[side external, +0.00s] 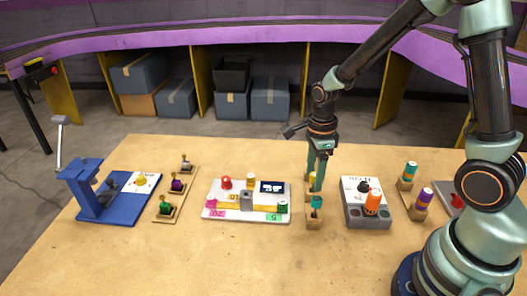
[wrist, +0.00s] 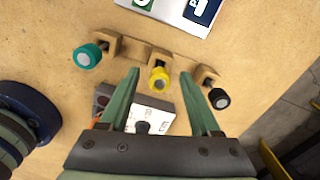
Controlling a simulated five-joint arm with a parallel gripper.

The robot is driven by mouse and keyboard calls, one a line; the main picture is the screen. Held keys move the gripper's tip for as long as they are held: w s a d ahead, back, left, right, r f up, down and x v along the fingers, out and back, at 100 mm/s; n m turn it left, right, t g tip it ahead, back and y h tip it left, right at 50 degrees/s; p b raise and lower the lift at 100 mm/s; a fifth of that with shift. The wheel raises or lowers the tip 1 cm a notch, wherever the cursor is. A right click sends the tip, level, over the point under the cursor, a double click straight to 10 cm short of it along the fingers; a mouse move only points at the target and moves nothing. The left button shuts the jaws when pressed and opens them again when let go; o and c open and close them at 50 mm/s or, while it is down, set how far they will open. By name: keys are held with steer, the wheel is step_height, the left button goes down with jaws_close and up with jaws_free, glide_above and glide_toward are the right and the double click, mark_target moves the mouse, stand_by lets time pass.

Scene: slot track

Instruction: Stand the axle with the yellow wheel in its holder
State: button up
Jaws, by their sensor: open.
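The axle with the yellow wheel (wrist: 160,77) is at the middle block of a wooden three-block holder (wrist: 133,46) in the wrist view. I cannot tell how deep its rod sits or whether it is tilted. In the side view, the yellow wheel (side external: 312,177) is partly hidden by my fingers. A teal wheel (wrist: 88,57) and a black wheel (wrist: 219,98) are on axles at the holder's end blocks. My gripper (wrist: 160,73) is open, with its green fingers on either side of the yellow wheel. Contact is not visible. My gripper (side external: 319,183) is over the holder (side external: 314,220) in the side view.
A white board (side external: 219,198) with several coloured pieces lies left of the holder. A grey box (side external: 366,220) with an orange knob stands at right. Another wooden rack (side external: 416,211) holds teal and purple wheels. A blue stand (side external: 87,195) is far left. The front table is clear.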

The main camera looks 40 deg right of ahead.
steer(key=s+a+r+n+t, duration=0.1)
steer(key=s+r+n+t, duration=0.1)
steer(key=r+n, duration=0.7)
steer(key=s+a+r+n+t, duration=0.1)
steer(key=s+r+n+t, duration=0.2)
steer(key=r+n, duration=0.6)
steer(key=s+n, duration=0.2)
steer(key=n, duration=0.4)
steer(key=shift+r+t, duration=0.3)
steer(key=shift+r, duration=0.05)
